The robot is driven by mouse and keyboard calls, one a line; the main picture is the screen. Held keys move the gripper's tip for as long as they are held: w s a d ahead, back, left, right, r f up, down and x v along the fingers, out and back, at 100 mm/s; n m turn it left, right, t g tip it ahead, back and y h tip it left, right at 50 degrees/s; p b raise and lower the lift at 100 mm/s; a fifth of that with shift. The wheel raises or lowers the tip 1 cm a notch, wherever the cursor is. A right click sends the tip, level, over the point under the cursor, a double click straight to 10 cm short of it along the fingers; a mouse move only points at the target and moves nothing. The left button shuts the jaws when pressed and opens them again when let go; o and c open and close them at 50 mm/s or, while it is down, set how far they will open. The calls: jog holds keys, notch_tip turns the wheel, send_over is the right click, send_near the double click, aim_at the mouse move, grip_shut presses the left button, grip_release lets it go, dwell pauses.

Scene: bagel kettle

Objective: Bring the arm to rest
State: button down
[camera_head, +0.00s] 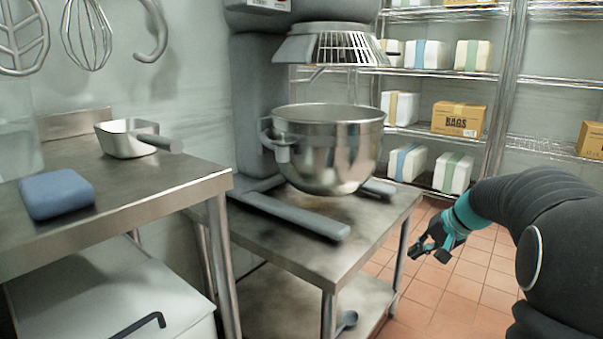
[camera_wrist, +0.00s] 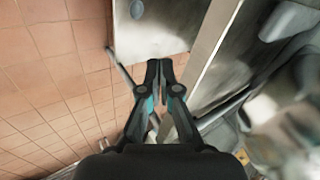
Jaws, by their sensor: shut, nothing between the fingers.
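My gripper (camera_head: 431,252) hangs at the end of my dark arm at the right of the head view. It is to the right of the mixer table (camera_head: 381,220), out over the tiled floor. In the wrist view my gripper (camera_wrist: 159,64) has its two fingers together, with nothing between them. The tiled floor (camera_wrist: 50,75) shows to the left of the fingers, and metal table surfaces show beyond and to the right of them.
A steel mixer bowl (camera_head: 330,150) sits in the mixer. A counter (camera_head: 140,205) at left bears a blue block (camera_head: 56,196) and a metal scoop (camera_head: 125,138). Shelves with boxes (camera_head: 459,119) stand behind. Open floor (camera_head: 470,270) lies around my gripper.

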jog(key=s+a+r+n+h+p, duration=0.1)
jog(key=s+a, duration=0.3)
jog(key=s, duration=0.6)
jog(key=s+a+r+n+h+p, duration=0.2)
jog(key=s+a+r+p, duration=0.1)
jog(key=s, duration=0.8)
jog(key=s+a+r+n+h+p, duration=0.2)
jog(key=s+a, duration=0.3)
jog(key=s, duration=0.6)
jog(key=shift+r, duration=0.15)
